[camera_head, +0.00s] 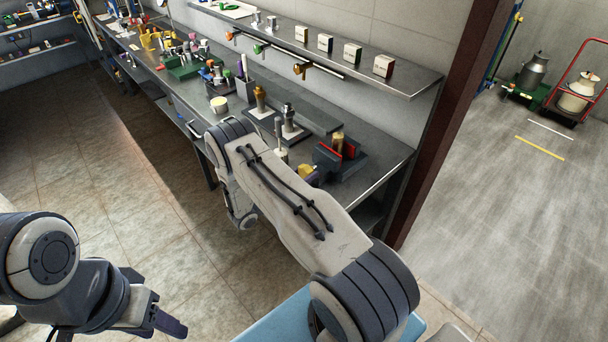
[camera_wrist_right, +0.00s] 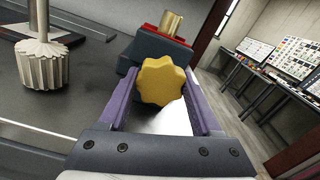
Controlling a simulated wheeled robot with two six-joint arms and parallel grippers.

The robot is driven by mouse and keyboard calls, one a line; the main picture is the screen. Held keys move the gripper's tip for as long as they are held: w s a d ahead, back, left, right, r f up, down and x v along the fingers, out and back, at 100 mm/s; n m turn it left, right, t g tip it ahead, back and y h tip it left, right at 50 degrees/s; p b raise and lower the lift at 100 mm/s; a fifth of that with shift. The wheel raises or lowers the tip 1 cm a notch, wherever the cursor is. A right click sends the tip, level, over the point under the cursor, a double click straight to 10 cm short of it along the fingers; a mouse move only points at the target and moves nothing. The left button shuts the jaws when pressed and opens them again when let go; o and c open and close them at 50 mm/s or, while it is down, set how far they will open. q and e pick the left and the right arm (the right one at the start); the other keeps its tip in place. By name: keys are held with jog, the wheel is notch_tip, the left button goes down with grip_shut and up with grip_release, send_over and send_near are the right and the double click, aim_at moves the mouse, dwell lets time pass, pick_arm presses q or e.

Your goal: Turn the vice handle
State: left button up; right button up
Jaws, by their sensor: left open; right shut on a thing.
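The vice (camera_head: 352,160) is dark with red jaw faces and stands near the right end of the bench, with a brass piece (camera_head: 337,141) at its jaws. Its yellow lobed handle (camera_head: 305,171) faces the front; it also shows large in the right wrist view (camera_wrist_right: 162,80). My right gripper (camera_wrist_right: 157,90) is shut on the handle, with one purple finger on each side. In the head view my right arm hides most of that gripper. My left gripper (camera_head: 122,330) is open and empty at the bottom left, over the floor, far from the vice.
Several brass and steel fittings and a cup (camera_head: 219,104) stand further along the bench. A shelf (camera_head: 330,55) with small boxes hangs above. The floor at left is clear.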

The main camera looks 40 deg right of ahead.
jog(key=m+b, duration=0.3)
jog(key=m, duration=0.1)
jog(key=shift+f, duration=0.15)
jog(key=m+b, duration=0.4)
jog(key=shift+m, duration=0.3)
jog(key=m+b, duration=0.4)
jog(key=b, duration=0.1)
jog(key=m+b, duration=0.4)
jog(key=b, duration=0.1)
jog(key=m+b, duration=0.4)
jog(key=b, duration=0.1)
jog(key=shift+f, duration=0.35)
jog(key=m+b, duration=1.2)
jog(key=b, duration=1.5)
jog(key=shift+b, duration=0.35)
jog(key=shift+r+m+b, duration=0.35)
jog(key=shift+m+b, duration=0.15)
jog(key=shift+b, duration=0.4)
jog(key=o, duration=1.4)
jog(key=shift+r, duration=0.1)
